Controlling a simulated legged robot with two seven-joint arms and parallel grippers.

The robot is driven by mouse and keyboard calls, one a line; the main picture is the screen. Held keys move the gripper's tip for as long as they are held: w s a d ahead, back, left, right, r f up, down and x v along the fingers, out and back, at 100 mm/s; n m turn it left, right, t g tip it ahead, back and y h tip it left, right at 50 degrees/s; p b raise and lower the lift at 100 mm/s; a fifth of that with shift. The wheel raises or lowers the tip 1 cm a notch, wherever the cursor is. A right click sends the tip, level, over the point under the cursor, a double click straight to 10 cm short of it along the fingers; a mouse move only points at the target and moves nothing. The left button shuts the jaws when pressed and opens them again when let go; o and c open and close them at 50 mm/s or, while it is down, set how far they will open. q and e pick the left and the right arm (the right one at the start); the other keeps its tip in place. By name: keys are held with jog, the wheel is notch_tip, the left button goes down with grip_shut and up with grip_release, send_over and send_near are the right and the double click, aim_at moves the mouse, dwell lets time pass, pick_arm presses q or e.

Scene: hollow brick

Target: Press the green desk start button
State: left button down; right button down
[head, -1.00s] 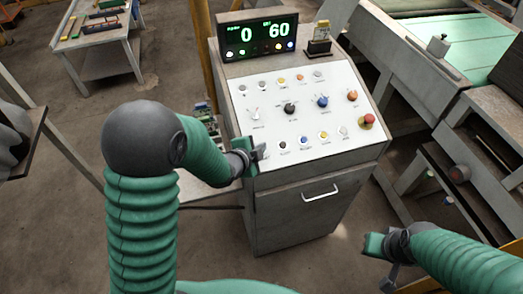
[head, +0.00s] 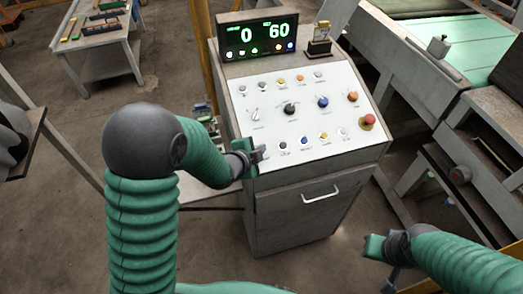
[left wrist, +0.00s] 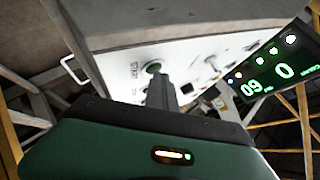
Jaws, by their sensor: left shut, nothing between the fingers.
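The green button (left wrist: 153,68) sits in a pale ring on the white panel, seen in the left wrist view. The sloping console (head: 318,165) carries this panel in the head view. My left gripper (head: 262,153) is shut and empty at the panel's lower left edge, beside the bottom row of buttons. In the left wrist view its dark fingers (left wrist: 162,92) point at the panel, with their tips just by the green button. I cannot tell whether they touch it. My right gripper (head: 384,266) is low at the right, away from the console; its fingers are unclear.
A display (head: 258,37) reading 0 and 60 stands on top of the console. Several knobs and a red knob (head: 367,122) share the panel. A drawer handle (head: 321,194) sticks out below. A conveyor (head: 408,58) stands to the right and a table (head: 100,42) at the back left.

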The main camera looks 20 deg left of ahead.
pick_arm(q)
jog(key=shift+r, duration=0.1)
jog(key=shift+s+d+r+p, duration=0.1)
jog(key=shift+s+r+p, duration=0.1)
jog(key=shift+r+p, duration=0.4)
jog(key=shift+r, duration=0.1)
jog(key=shift+r+p, duration=0.4)
jog(key=shift+r, duration=0.2)
jog(key=r, duration=0.1)
jog(key=r+p, duration=0.1)
jog(key=s+r+p, duration=0.1)
jog(key=shift+d+r, duration=0.3)
jog(key=shift+d, duration=0.1)
